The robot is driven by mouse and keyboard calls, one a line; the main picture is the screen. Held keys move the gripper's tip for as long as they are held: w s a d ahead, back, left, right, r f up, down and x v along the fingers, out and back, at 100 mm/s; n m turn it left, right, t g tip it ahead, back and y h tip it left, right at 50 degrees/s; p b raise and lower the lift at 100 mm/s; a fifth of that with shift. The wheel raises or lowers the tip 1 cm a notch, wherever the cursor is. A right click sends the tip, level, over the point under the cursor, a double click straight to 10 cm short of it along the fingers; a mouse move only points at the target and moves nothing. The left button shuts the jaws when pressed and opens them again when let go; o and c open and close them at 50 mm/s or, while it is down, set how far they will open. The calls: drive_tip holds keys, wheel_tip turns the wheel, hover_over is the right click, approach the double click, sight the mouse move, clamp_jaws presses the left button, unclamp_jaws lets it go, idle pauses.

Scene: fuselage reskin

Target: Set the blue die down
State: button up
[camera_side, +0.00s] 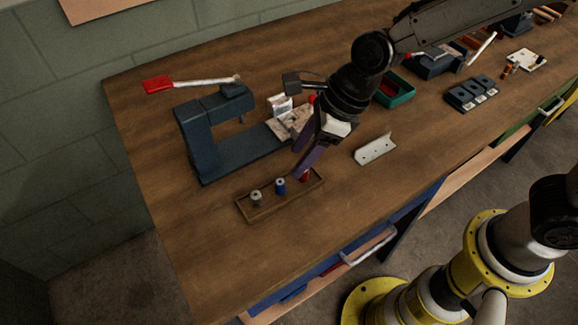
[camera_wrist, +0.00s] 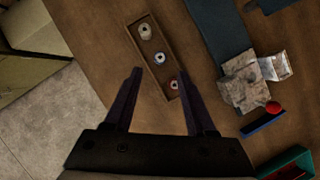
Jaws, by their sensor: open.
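The blue die (camera_side: 280,186) stands upright in the middle of a narrow wooden tray (camera_side: 244,213). In the wrist view the blue die (camera_wrist: 165,65) lies ahead of the fingertips, within the gap between them. A grey die (camera_side: 256,198) stands at one end of the tray and a red die (camera_side: 305,175) at the other. My gripper (camera_side: 304,165) is open, empty and tilted, over the red die's end of the tray. In the wrist view my gripper (camera_wrist: 160,74) has its fingers spread, with the red die (camera_wrist: 174,85) between them. Finger height above the dies is unclear.
A blue-grey C-frame press (camera_side: 195,145) with a red-ended lever (camera_side: 158,85) stands behind the tray. A pale bracket (camera_side: 375,149) lies to the right. A green bin (camera_side: 399,98) and dark blocks (camera_side: 472,95) are farther right. Bare wood lies in front of the tray.

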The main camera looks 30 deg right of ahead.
drive_tip(key=s+d+r+n+t, duration=0.1)
drive_tip(key=s+d+r+n, duration=0.2)
drive_tip(key=d+r+n, duration=0.45)
drive_tip(key=s+d+r+n+t+h, duration=0.1)
drive_tip(key=s+d+n+h, duration=0.1)
drive_tip(key=s+d+n, duration=0.5)
drive_tip(key=s+d+r+n+t+h, duration=0.1)
drive_tip(key=s+d+n+h, duration=0.1)
drive_tip(key=s+d+n, duration=0.5)
drive_tip(key=d+n, duration=0.3)
drive_tip(key=d, duration=0.1)
drive_tip(key=shift+d+r, duration=0.15)
drive_tip(key=shift+r, duration=0.15)
